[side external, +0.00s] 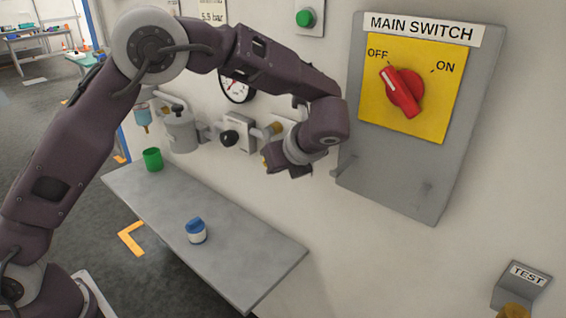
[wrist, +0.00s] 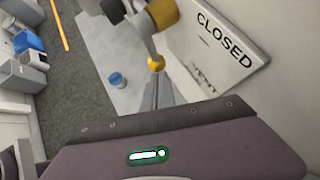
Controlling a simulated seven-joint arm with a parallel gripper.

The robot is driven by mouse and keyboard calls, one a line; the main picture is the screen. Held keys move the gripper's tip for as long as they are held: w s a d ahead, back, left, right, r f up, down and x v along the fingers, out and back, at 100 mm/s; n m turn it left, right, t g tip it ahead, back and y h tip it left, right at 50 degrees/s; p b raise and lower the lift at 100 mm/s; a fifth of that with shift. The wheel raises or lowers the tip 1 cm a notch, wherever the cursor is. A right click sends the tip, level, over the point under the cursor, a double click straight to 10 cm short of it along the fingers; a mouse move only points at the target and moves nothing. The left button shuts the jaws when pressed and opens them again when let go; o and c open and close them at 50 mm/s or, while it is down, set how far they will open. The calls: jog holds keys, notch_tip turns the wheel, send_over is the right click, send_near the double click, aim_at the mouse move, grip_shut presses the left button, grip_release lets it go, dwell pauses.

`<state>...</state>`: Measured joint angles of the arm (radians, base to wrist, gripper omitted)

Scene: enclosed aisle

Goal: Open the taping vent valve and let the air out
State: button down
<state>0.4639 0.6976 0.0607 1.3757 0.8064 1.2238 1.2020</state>
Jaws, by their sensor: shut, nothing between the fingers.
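The vent valve shows in the wrist view as a brass-coloured body (wrist: 163,13) at the top. A grey metal lever (wrist: 147,42) runs down from it to a round yellow knob (wrist: 156,63). The plate (wrist: 232,62) beside it reads CLOSED, with VENT partly readable lower down. My gripper (wrist: 158,82) is shut and empty, its thin grey fingers just below the knob. I cannot tell whether they touch it. In the side external view my gripper (side external: 288,172) is close to the wall, and my wrist hides most of the valve.
A grey shelf (side external: 262,262) runs below along the wall, with a blue-lidded jar (side external: 196,231) and a green cup (side external: 152,159) on it. A pressure gauge (side external: 236,88) and a black knob (side external: 229,138) are left of my wrist. The main switch panel (side external: 398,178) stands to the right.

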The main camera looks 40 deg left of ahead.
jog(key=a+r+v, duration=0.1)
jog(key=v, duration=0.7)
jog(key=s+a+r+n+h, duration=0.2)
jog(key=s+a+r+n, duration=0.15)
jog(key=s, duration=0.25)
jog(key=s+a+r+n+h, duration=0.2)
jog(key=s+a+n, duration=0.1)
jog(key=s+n, duration=0.25)
jog(key=s+d+f+n+t+h, duration=0.1)
jog(key=s+f+n+t+h, duration=0.1)
jog(key=s+n, duration=1.1)
jog(key=s+f+h, duration=0.1)
jog(key=s+h, duration=0.1)
jog(key=s, duration=0.2)
jog(key=shift+s+n, duration=0.15)
jog(key=shift+n, duration=0.15)
jog(key=shift+f, duration=0.1)
dwell(0.6)
